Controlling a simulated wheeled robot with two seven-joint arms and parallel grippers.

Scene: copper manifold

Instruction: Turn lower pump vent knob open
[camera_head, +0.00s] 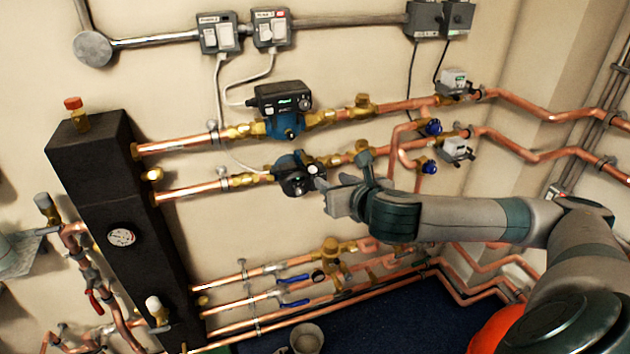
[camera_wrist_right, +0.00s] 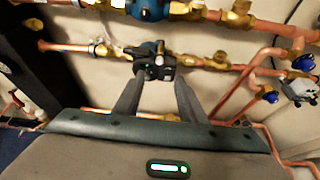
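The lower pump (camera_head: 291,174) has a blue body and a dark head, and sits in the second copper line. It also shows in the right wrist view (camera_wrist_right: 154,67). A small light round spot (camera_head: 312,169) is on its head; I cannot tell whether this is the vent knob or how the knob is turned. My right gripper (camera_head: 328,190) is just right of and below the pump head. In the wrist view its two fingers (camera_wrist_right: 157,86) are spread, with the pump head showing between and beyond their tips. Contact cannot be made out. My left gripper is not in view.
The upper pump (camera_head: 284,112) with its black control box is just above. A black manifold block (camera_head: 115,200) stands left. Brass valves and blue-handled valves (camera_head: 430,167) line the pipes near my right arm. A bucket (camera_head: 306,338) stands on the blue floor.

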